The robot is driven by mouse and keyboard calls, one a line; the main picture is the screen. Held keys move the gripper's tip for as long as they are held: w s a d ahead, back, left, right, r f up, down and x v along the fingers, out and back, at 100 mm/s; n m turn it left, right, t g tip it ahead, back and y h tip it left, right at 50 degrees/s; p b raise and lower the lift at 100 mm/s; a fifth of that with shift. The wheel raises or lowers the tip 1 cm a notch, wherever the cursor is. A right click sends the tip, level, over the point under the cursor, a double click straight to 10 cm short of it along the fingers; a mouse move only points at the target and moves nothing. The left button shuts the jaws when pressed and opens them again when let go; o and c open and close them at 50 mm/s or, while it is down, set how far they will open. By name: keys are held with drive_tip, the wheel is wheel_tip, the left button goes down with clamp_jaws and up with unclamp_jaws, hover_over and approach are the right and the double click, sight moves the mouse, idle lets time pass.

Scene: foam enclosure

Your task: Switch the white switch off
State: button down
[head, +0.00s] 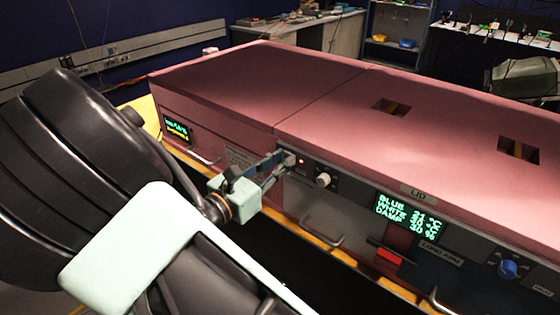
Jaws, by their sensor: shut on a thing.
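A round white knob (323,180), which looks like the white switch, sits on the dark control panel (345,188) on the front of the pink foam enclosure. A small red light (302,161) glows to its left. My gripper (287,160) reaches in from the left. Its fingertips are at the panel's left end, left of the light and apart from the knob. It is shut on a small pale part there, mostly hidden by the fingers, so I cannot tell exactly what it is.
The pink enclosure (320,90) has two square openings in its top. A lit green display (408,216), a red part (389,257) and a blue knob (508,270) lie to the right along the front. Metal handles (322,238) stick out below.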

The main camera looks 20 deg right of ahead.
drive_tip(key=shift+s+a+f+t+h+b, duration=0.1)
drive_tip(key=shift+f+t+h+b, duration=0.15)
drive_tip(key=shift+t+h+b, duration=0.4)
drive_tip(key=shift+f+t+h+b, duration=0.25)
drive_tip(key=shift+t+h+b, duration=0.15)
drive_tip(key=shift+h, duration=0.35)
drive_tip(key=c, duration=1.8)
unclamp_jaws()
drive_tip(key=v, duration=1.2)
